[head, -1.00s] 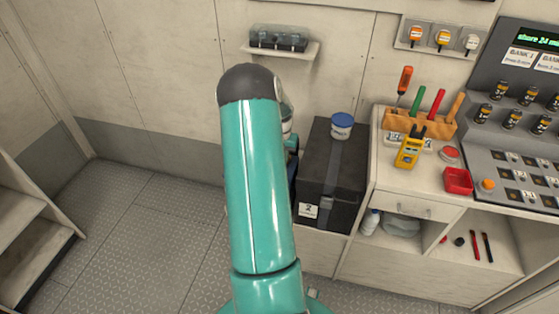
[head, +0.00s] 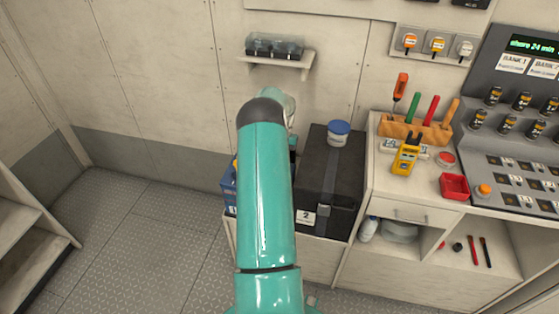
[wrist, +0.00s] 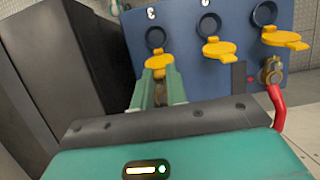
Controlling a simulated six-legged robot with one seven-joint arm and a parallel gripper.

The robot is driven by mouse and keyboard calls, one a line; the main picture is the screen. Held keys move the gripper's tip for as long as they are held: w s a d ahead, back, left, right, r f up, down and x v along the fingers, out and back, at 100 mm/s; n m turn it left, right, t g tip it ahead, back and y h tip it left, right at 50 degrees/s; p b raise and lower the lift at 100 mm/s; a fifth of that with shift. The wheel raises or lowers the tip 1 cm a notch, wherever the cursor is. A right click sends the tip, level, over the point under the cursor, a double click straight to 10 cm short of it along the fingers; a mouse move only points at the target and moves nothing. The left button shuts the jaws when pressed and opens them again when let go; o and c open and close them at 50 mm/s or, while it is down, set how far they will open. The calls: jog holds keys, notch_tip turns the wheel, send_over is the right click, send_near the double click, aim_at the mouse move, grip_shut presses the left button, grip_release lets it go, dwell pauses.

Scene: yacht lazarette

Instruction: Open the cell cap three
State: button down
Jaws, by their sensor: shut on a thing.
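The blue battery (wrist: 195,62) fills the top of the wrist view, with three dark round cell openings. A yellow cap hangs swung off each opening: the left cap (wrist: 159,62), the middle cap (wrist: 218,48) and the right cap (wrist: 282,38). In the head view the battery (head: 229,186) shows only as a strip left of my arm, which hides the caps and my gripper.
A black box marked 2 (head: 325,185) stands right of the battery with a blue-lidded tub (head: 338,133) on it. A brass terminal (wrist: 271,72) with a red cable (wrist: 279,107) is at the battery's right. A shelf (head: 275,61) is on the wall behind. Floor at left is clear.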

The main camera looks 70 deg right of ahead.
jog(key=shift+s+a+f, duration=0.1)
jog(key=shift+a+f, duration=0.3)
jog(key=shift+f, duration=0.05)
jog(key=c, duration=1.4)
grip_release()
jog(key=shift+d, duration=0.1)
jog(key=v, duration=1.4)
